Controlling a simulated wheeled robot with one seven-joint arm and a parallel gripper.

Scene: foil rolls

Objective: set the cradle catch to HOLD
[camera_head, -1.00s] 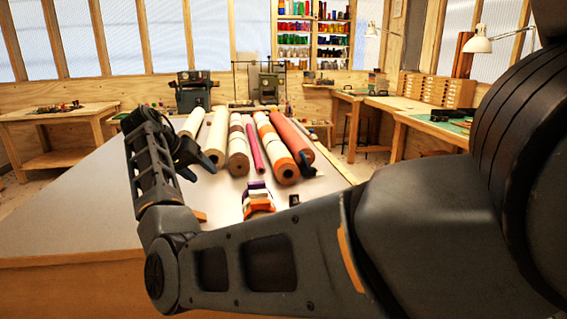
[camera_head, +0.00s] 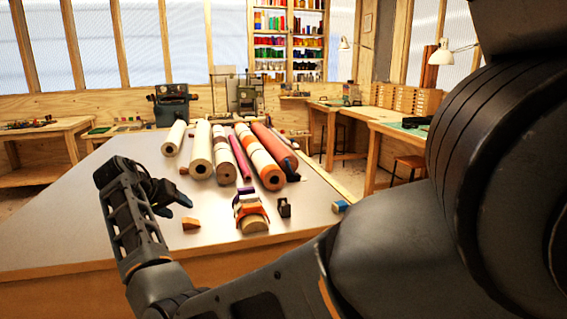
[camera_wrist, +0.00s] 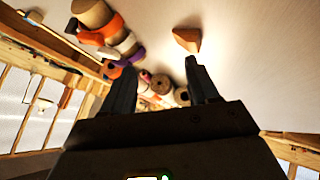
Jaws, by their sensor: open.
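Several rolls lie side by side on the grey table (camera_head: 60,222): cream rolls (camera_head: 199,150), a thin pink one (camera_head: 243,151) and an orange-and-white one (camera_head: 262,160). I cannot make out a cradle catch or a HOLD mark. A small dark block-like fitting (camera_head: 284,208) stands in front of the rolls; I cannot tell if it is the catch. My gripper (camera_head: 176,205) is open and empty over the table, left of an orange wedge (camera_head: 191,223). In the wrist view, its fingers (camera_wrist: 160,66) are apart, with the wedge (camera_wrist: 187,39) beyond them.
The table's left part is clear. A dark machine (camera_head: 172,104) stands behind the rolls.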

